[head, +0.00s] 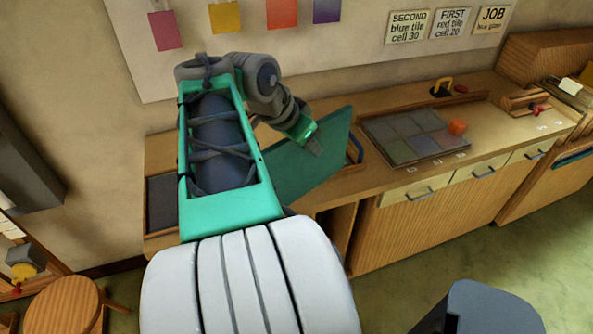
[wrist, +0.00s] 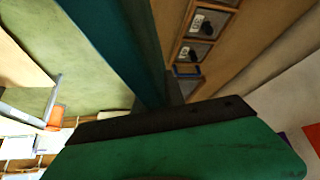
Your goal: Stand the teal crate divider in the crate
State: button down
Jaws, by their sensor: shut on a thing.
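The teal crate divider (head: 325,158) is a flat teal panel, held tilted above the left part of the wooden counter. My gripper (head: 314,146) is shut on its upper part. In the wrist view the divider (wrist: 112,42) runs as a teal band from the top left down to my gripper's dark edge. I cannot clearly make out the crate; the divider and my arm cover much of the counter there. A small blue edge (head: 355,148) shows just right of the divider, and I cannot tell what it belongs to.
A black and yellow tool (head: 441,88) stands behind. A wooden stool (head: 62,305) is at the lower left.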

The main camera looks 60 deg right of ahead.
jog(key=s+m+g+y, duration=0.1)
jog(key=s+m+g, duration=0.1)
jog(key=s+m, duration=0.35)
jog(key=w+d+f+p, duration=0.1)
jog(key=w+d+f, duration=0.3)
jog(key=f, duration=0.2)
jog(key=w+d+f+n+p, duration=0.1)
jog(key=w+d+f+p, duration=0.1)
jog(key=w+d+f, duration=0.2)
jog(key=shift+w+d+f, duration=0.15)
jog(key=shift+w+f, duration=0.5)
jog(key=shift+f, duration=0.5)
jog(key=c, duration=1.8)
grip_release()
jog(key=shift+f, duration=0.1)
jog(key=shift+c, duration=0.2)
jog(key=o, duration=0.4)
jog(key=shift+o, duration=0.2)
